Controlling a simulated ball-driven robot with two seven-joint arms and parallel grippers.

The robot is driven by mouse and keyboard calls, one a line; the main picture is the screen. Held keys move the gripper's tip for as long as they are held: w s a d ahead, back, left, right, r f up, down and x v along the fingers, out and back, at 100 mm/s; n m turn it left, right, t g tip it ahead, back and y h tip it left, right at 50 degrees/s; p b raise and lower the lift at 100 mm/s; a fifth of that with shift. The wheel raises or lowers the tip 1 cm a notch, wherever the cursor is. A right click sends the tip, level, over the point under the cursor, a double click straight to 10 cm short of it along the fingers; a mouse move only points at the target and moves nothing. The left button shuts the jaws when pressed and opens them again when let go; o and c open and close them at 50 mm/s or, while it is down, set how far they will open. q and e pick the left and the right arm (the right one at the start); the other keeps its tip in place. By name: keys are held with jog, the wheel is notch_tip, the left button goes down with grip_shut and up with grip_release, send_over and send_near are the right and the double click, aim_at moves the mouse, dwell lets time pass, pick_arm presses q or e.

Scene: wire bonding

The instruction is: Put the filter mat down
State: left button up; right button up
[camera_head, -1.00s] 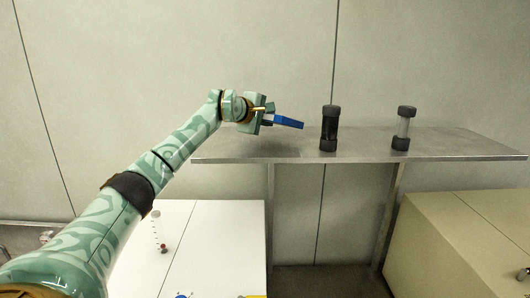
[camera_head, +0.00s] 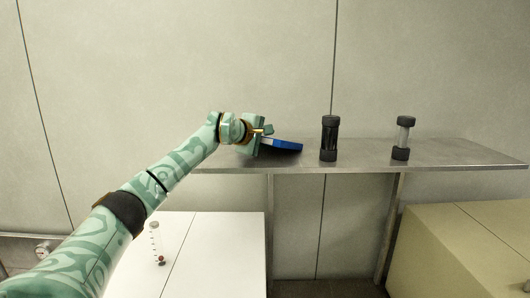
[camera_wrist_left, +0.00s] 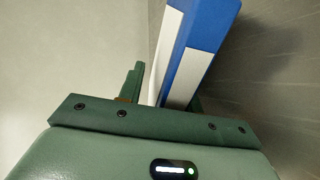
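The filter mat (camera_head: 283,145) is a blue slab just above or touching the metal shelf in the head view; I cannot tell if it touches. My left gripper (camera_head: 262,137) reaches in from the left and is at the mat's left end. In the left wrist view, the blue and white mat (camera_wrist_left: 198,45) stands between the fingers of my left gripper (camera_wrist_left: 165,92), which look closed on its near end. The right-hand finger is mostly hidden behind the mat. My right gripper is not in view.
Below are a white table (camera_head: 215,245) with a small clear tube (camera_head: 155,240) and a beige cabinet (camera_head: 465,245).

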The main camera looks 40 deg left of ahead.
pick_arm(q)
jog(key=b+v, duration=0.1)
jog(key=v, duration=0.6)
jog(key=shift+s, duration=0.15)
jog(key=shift+r, duration=0.2)
notch_tip(320, 180, up, 7)
jog(key=s+p, duration=0.3)
jog(key=p, duration=0.2)
jog(key=shift+w+f, duration=0.15)
jog(key=shift+f, duration=0.05)
